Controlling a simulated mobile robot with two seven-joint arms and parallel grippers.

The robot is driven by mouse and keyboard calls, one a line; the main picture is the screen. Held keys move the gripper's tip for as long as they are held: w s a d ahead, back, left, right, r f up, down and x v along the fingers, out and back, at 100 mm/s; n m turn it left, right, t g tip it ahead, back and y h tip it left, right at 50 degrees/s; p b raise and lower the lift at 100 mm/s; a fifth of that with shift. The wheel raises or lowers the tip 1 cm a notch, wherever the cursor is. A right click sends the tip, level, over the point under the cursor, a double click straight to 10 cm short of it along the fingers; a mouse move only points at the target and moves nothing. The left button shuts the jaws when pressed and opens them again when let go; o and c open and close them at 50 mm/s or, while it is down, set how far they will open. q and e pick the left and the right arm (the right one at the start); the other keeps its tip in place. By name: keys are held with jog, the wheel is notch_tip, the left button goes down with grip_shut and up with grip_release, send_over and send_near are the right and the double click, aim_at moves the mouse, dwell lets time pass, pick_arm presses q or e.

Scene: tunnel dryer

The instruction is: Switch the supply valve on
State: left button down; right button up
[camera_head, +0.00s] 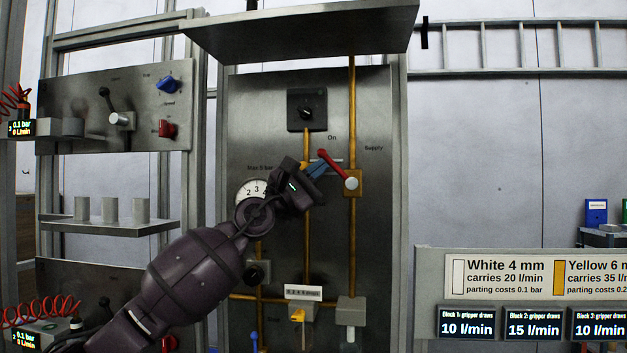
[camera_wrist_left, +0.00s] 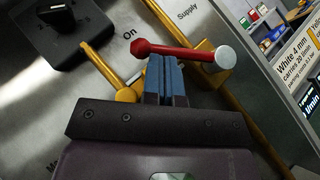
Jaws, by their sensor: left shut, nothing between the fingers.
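The supply valve has a red lever (camera_head: 331,164) on a brass body (camera_head: 357,185) with a pale round hub (camera_head: 352,183), set on the vertical Supply pipe. The lever slants up and left from the hub, its tip below the word "On". In the left wrist view the red lever (camera_wrist_left: 172,52) runs across just beyond my fingertips. My left gripper (camera_head: 318,169) has blue fingers, shut and empty, beside the lever on its lower left side; the fingers also show in the left wrist view (camera_wrist_left: 166,78). I cannot tell whether they touch the lever. My right gripper is out of view.
A black rotary knob (camera_head: 306,107) sits above on the metal panel (camera_head: 260,110). A round gauge (camera_head: 254,190) is partly behind my left arm. A shelf (camera_head: 300,28) juts out overhead. A second brass pipe (camera_head: 307,240) runs left of the valve.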

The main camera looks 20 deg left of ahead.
pick_arm(q)
jog(key=shift+w+d+r+m+g, duration=0.1)
jog(key=shift+d+r+m+g, duration=0.25)
jog(key=shift+r+m+g, duration=0.3)
jog(key=shift+w+d+r+m+g, duration=0.1)
jog(key=shift+d+r+m+g, duration=0.3)
jog(key=shift+m+g, duration=0.45)
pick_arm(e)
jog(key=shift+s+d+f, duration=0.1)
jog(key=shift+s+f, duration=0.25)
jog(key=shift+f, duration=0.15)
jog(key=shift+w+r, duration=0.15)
pick_arm(q)
jog(key=b+v, duration=0.2)
jog(key=v, duration=0.9)
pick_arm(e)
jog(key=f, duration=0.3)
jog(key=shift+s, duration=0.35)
pick_arm(q)
jog(key=shift+r, duration=0.1)
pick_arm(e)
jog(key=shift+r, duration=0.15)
